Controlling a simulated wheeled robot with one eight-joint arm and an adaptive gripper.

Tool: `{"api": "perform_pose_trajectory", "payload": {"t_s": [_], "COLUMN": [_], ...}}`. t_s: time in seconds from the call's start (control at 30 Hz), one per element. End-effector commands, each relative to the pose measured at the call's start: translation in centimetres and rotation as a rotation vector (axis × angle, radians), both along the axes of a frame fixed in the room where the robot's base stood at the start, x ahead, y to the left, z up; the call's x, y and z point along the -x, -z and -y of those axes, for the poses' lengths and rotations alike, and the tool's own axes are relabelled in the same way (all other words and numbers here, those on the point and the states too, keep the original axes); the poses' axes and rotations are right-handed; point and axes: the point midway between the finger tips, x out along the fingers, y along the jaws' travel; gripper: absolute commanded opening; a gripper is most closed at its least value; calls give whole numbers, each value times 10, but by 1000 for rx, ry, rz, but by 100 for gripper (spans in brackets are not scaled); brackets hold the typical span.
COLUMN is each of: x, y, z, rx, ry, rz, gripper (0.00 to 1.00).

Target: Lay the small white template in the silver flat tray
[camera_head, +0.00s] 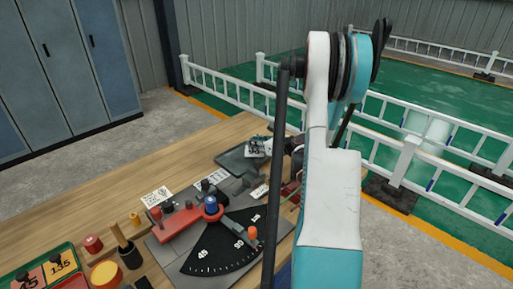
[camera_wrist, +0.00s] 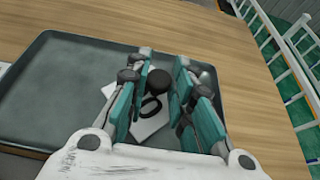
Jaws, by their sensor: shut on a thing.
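The small white template (camera_wrist: 146,126) shows in the wrist view as a white plate with a black marking and a round black knob (camera_wrist: 157,80). My gripper (camera_wrist: 164,64) is shut on the template by its knob, with a teal finger on each side. The flat tray (camera_wrist: 60,80) looks dull grey with a low raised rim. The template is over the right part of the tray; whether it touches the tray floor is unclear. In the head view the tray (camera_head: 232,161) lies at the far end of the table, and my gripper (camera_head: 262,147) is over its right side.
The wooden table (camera_head: 185,150) also holds a black angle-scale fixture (camera_head: 222,245) with red and blue parts, white cards (camera_head: 157,196), a red knob (camera_head: 93,243) and a green-rimmed tray (camera_head: 45,275) with numbered plates. White railings stand beyond the table.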

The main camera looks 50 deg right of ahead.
Motion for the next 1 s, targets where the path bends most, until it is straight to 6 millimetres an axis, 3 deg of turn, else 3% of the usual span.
{"api": "perform_pose_trajectory", "payload": {"t_s": [0.4,0.43,0.5,0.93,1.0], "x": [0,0,0,1,10], "y": [8,7,6,1,-2], "z": [0,0,0,0,-1], "rx": [0,0,0,0,0], "ry": [0,0,0,0,2], "rz": [1,0,0,0,0], "gripper": [0,28,42,42,42]}}
